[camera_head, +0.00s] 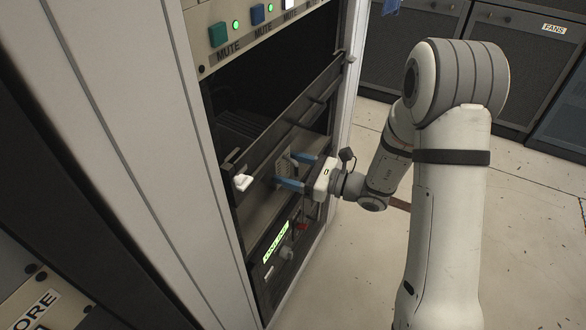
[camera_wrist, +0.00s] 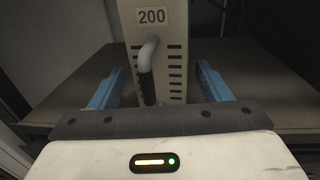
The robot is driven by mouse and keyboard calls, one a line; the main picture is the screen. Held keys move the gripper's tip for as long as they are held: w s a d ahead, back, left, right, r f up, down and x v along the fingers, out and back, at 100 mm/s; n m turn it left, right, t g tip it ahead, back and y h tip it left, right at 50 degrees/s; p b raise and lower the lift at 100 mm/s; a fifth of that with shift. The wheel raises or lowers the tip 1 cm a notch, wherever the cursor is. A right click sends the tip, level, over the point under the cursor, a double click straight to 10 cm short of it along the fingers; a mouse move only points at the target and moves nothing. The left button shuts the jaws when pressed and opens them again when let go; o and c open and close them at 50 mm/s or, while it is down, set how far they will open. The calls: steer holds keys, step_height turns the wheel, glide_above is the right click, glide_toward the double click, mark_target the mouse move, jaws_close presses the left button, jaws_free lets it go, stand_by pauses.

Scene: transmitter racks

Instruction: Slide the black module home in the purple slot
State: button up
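My gripper (camera_head: 288,171), with blue fingers, points into the open rack bay in the head view. In the wrist view its two fingers (camera_wrist: 160,82) are spread apart, one on each side of a pale grey module face marked 200 (camera_wrist: 173,60). A curved handle (camera_wrist: 148,70), light on top and black below, stands between the fingers with gaps on both sides. The module's grille also shows between the fingers in the head view (camera_head: 284,166). The module's back is hidden. I cannot make out a black module or a purple slot.
The bay has a dark opening above a shelf (camera_head: 258,205). A dark bar (camera_head: 285,118) crosses it, with a white piece (camera_head: 243,182) at its left end. Mute buttons (camera_head: 257,14) sit above; a lit green display (camera_head: 275,243) sits below.

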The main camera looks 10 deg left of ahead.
jaws_close()
steer(key=shift+s+d, duration=0.1)
stand_by(0.5)
steer(key=shift+d, duration=0.1)
steer(key=s+v, duration=0.2)
steer(key=v, duration=0.7)
stand_by(2.2)
stand_by(0.4)
steer(key=shift+o, duration=1.4)
jaws_free()
